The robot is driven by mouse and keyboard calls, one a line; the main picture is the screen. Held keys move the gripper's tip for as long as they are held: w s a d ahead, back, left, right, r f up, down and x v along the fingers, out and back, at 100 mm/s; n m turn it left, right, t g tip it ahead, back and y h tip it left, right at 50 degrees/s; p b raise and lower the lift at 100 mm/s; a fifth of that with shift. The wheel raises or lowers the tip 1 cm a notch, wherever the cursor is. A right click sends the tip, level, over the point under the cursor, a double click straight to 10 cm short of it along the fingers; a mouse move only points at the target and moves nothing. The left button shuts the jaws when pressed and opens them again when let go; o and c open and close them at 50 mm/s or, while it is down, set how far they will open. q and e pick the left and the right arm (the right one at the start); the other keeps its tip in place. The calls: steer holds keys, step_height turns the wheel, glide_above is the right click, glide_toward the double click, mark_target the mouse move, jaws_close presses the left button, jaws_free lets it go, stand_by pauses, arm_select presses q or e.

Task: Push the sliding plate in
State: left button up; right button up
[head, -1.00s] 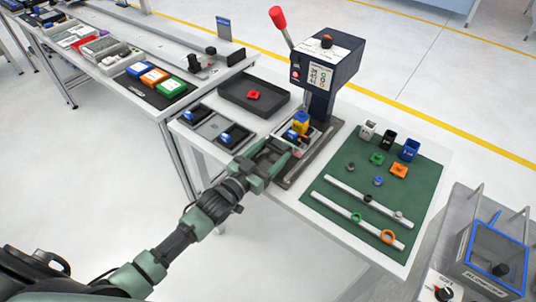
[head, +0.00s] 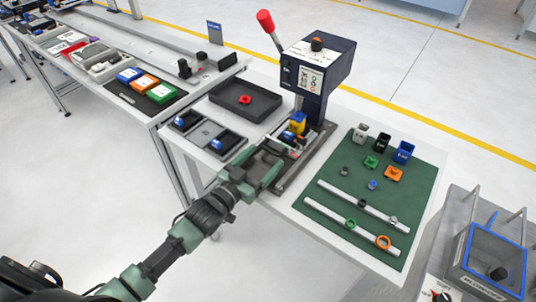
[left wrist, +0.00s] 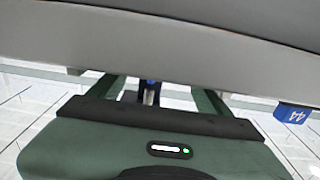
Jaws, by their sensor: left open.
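The press (head: 319,66) stands on the table with its red-knobbed lever raised. Its sliding plate (head: 291,141) lies low on the dark base, at the front of the press column, with a yellow block (head: 297,122) and blue parts on or beside it. My left gripper (head: 267,160) is open at the near end of the plate, and its fingers point towards the press. I cannot tell whether it touches the plate. In the left wrist view the two green fingers (left wrist: 163,97) are apart, with a small blue and pale object (left wrist: 149,92) visible between them. My right gripper is out of view.
A dark tray (head: 245,101) with a red part is left of the press. Small bins with blue parts (head: 203,133) lie nearer. A green mat (head: 378,200) with rails, rings and small cups lies right. A blue-edged box (head: 492,258) stands lower right.

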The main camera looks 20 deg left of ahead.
mark_target(252, 171)
arm_select(q)
steer(key=shift+v, duration=2.35)
